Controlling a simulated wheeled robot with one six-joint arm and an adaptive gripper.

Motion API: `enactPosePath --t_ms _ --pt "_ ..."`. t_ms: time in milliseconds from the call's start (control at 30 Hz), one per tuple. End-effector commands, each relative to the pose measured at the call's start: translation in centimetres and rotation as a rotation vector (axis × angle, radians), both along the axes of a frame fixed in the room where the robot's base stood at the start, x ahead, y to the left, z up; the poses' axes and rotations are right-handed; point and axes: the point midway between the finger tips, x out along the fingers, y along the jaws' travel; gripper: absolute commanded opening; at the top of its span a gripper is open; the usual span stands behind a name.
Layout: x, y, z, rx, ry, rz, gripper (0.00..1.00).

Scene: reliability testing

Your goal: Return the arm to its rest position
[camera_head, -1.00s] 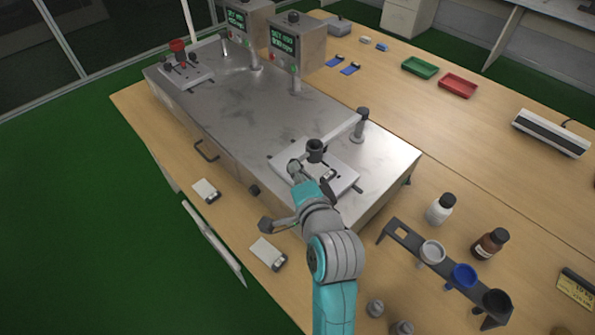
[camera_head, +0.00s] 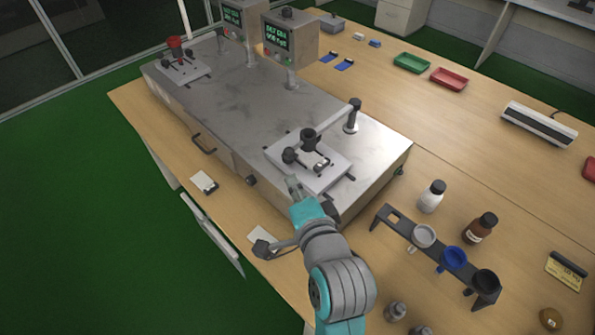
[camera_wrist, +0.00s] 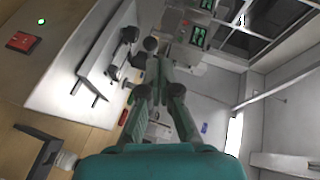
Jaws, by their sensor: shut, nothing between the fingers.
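My arm, teal and grey, rises from the bottom of the head view and ends in my gripper (camera_head: 294,186). The gripper is just in front of the near fixture (camera_head: 320,175), a pale plate with a black weight and knobs on the steel machine (camera_head: 250,100). In the wrist view my gripper (camera_wrist: 160,62) has its fingers brought together, with nothing held. The fixture's plate (camera_wrist: 98,68) shows there to the left of the fingers. My gripper looks apart from the fixture.
A dark rack (camera_head: 440,258) holding several cups stands right of my arm. A white bottle (camera_head: 431,197) and a brown bottle (camera_head: 480,228) are behind it. Pale cards (camera_head: 204,183) lie along the table's left edge. Green floor (camera_head: 90,230) is open to the left.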

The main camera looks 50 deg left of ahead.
Motion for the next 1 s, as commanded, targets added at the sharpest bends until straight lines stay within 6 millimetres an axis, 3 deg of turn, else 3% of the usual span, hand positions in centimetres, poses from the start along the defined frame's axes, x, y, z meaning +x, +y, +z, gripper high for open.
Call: enactPosePath --t_ms 300,667,767,1000 --pt "-2.4 -1.8 0.7 0.0 0.0 0.0 0.0" --pt "-2.0 -2.7 0.0 -0.009 -0.009 -0.016 0.0" --pt "-1.1 -4.8 -1.7 -0.028 -0.037 -0.055 0.0" --pt "1.0 -13.5 -7.6 -0.121 -0.161 -0.209 0.0"
